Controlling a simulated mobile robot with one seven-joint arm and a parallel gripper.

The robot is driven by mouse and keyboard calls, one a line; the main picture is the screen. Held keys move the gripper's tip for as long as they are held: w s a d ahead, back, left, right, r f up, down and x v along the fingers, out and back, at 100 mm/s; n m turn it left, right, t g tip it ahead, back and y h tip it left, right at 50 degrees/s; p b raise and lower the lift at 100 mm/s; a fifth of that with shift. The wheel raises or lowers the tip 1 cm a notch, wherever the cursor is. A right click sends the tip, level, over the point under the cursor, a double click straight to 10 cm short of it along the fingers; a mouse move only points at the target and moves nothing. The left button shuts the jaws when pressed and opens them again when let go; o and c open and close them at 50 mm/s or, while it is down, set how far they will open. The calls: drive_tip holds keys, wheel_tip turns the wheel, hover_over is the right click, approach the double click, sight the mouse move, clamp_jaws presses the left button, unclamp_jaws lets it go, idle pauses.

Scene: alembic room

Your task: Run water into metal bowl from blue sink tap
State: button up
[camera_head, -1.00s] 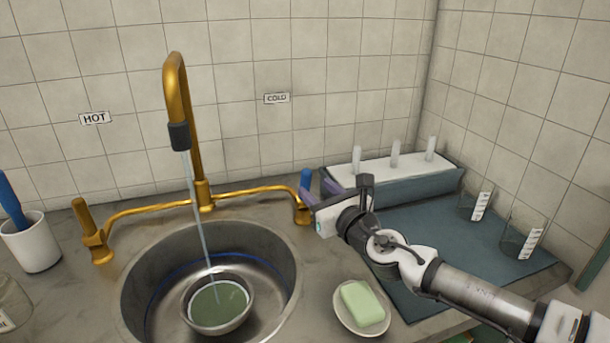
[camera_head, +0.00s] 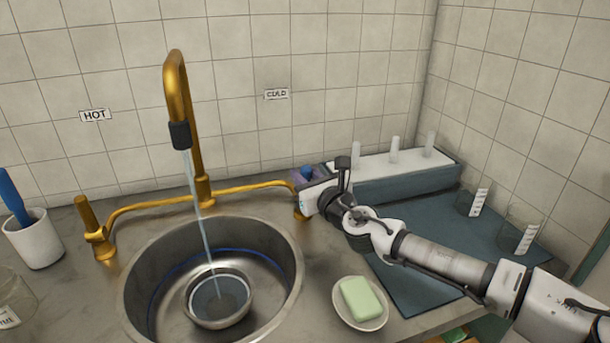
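The metal bowl (camera_head: 219,312) stands upright in the round steel sink (camera_head: 137,290). A stream of water (camera_head: 203,225) falls from the brass spout's dark nozzle (camera_head: 179,135) into it. Grey-blue liquid (camera_head: 222,295) shows inside the bowl. The blue tap handle (camera_head: 307,172) is on the right end of the brass pipe, below the COLD sign.
A brass handle (camera_head: 90,225) stands at the left, near the HOT sign (camera_head: 95,115). A soap dish (camera_head: 343,315) with green soap (camera_head: 361,298) is right of the sink. A pegged rack (camera_head: 405,185) and glass beakers (camera_head: 522,236) stand on the dark mat (camera_head: 425,275).

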clamp_jaws()
drive_tip(key=p, duration=0.1)
drive_tip(key=r+g+p, duration=0.1)
drive_tip(key=p, duration=0.1)
drive_tip(key=shift+w+a+h, duration=0.2)
drive_tip(key=shift+w+h, duration=0.1)
drive_tip(key=g+p, duration=0.1)
drive_tip(key=p, duration=0.2)
drive_tip(key=shift+w+a+h, duration=0.15)
drive_tip(key=shift+w+h, duration=0.25)
drive_tip(key=shift+w+f+m+g+p, duration=0.2)
drive_tip(key=shift+f+m+g+p, duration=0.15)
drive_tip(key=shift+p, duration=0.35)
drive_tip(key=o, duration=0.6)
unclamp_jaws()
drive_tip(key=shift+o, duration=0.2)
